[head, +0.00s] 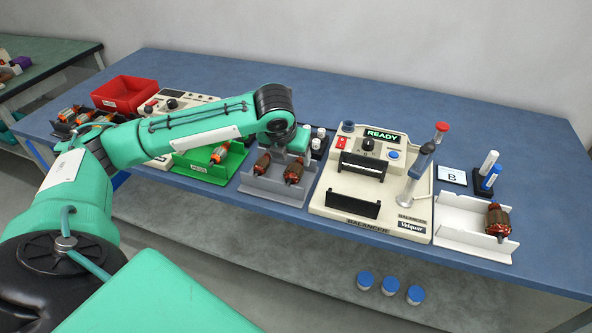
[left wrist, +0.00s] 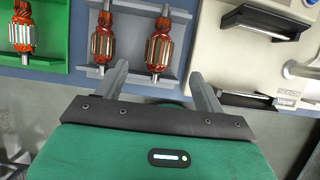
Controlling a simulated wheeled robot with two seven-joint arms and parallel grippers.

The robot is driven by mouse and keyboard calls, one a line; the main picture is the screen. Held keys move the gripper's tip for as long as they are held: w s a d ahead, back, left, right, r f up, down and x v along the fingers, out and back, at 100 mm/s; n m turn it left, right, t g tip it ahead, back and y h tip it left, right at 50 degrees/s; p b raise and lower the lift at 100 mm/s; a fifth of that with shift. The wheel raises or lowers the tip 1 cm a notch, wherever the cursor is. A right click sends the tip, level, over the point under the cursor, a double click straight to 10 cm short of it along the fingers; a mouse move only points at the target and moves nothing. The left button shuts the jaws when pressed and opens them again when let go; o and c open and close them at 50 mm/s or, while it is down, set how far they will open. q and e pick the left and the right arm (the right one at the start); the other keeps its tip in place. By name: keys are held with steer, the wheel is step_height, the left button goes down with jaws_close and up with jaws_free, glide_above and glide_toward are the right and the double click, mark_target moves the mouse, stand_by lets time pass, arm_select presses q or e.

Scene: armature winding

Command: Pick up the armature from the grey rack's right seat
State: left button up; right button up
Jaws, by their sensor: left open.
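The grey rack (head: 275,192) holds two copper-and-orange armatures side by side. The armature in its right seat (head: 294,172) also shows in the left wrist view (left wrist: 160,48). The armature in its left seat (head: 262,163) shows there too (left wrist: 103,40). My left gripper (left wrist: 160,82) is open and empty. In the left wrist view its fingers point towards the rack, and the right-seat armature appears between their lines; I see no contact. In the head view the gripper is over the back of the rack, its fingertips mostly hidden. My right gripper is out of view.
A green rack (head: 207,169) with one armature stands left of the grey rack. The balancer (head: 325,190) stands close on the right. A white rack (head: 460,230) with an armature is farther right. Small bottles (head: 320,140) stand behind the grey rack.

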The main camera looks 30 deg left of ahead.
mark_target(293, 168)
arm_select(q)
steer(key=x, duration=0.4)
steer(key=shift+w+r, duration=0.1)
steer(key=shift+s+x, duration=0.2)
steer(key=shift+x, duration=2.5)
steer(key=c, duration=1.2)
steer(key=shift+c, duration=0.6)
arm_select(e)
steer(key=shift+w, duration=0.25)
arm_select(q)
steer(key=shift+r, duration=0.15)
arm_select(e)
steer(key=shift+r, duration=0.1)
